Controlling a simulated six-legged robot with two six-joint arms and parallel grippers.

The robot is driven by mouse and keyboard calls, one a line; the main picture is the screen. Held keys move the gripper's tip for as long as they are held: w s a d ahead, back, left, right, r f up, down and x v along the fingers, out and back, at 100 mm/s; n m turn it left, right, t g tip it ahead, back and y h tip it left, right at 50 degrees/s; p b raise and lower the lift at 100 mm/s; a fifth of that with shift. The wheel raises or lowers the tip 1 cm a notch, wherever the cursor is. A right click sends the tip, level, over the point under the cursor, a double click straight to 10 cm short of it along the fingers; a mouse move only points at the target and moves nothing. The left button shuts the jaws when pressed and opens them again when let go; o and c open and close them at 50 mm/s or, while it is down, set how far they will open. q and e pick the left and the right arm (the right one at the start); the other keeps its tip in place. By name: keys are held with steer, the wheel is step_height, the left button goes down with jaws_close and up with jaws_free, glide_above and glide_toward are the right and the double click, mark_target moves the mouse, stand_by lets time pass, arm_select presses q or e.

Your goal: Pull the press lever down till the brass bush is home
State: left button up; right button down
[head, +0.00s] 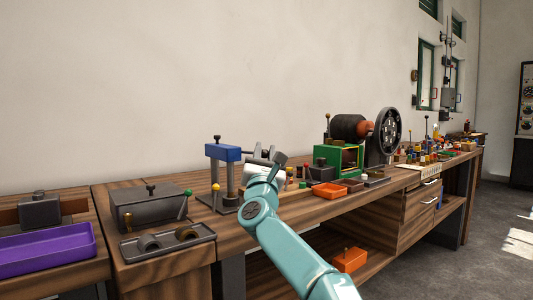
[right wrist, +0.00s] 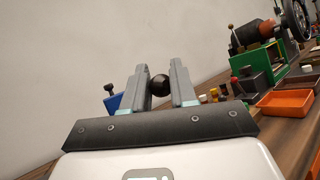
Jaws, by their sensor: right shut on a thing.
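The press (head: 223,153) stands on the wooden bench left of centre in the head view, with a blue head on grey columns and a dark base. Part of its blue head also shows in the right wrist view (right wrist: 113,103). My right gripper (head: 265,156) is beside the press head, to its right. In the right wrist view its two fingers (right wrist: 160,83) are shut on a round black knob (right wrist: 159,86), which looks like the end of the press lever. I cannot make out the brass bush. My left gripper is not in view.
A purple tray (head: 45,254) and a grey box (head: 150,208) with a green-knobbed lever (head: 187,205) are at left. An orange tray (head: 328,190) and a green machine (head: 345,160) with a dark wheel (head: 387,133) stand to the right. Another orange tray (head: 348,262) is on the lower shelf.

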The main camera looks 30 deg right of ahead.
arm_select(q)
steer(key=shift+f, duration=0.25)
arm_select(e)
steer(key=shift+w+d+f, duration=0.1)
steer(key=shift+w+f, duration=0.2)
steer(key=shift+f, duration=0.6)
steer(key=c, duration=1)
jaws_free()
steer(key=shift+r, duration=0.15)
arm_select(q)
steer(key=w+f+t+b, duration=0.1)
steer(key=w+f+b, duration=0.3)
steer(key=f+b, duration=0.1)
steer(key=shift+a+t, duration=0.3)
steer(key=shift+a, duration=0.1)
arm_select(e)
steer(key=shift+v, duration=8.15)
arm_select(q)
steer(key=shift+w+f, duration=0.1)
arm_select(e)
steer(key=shift+c, duration=0.2)
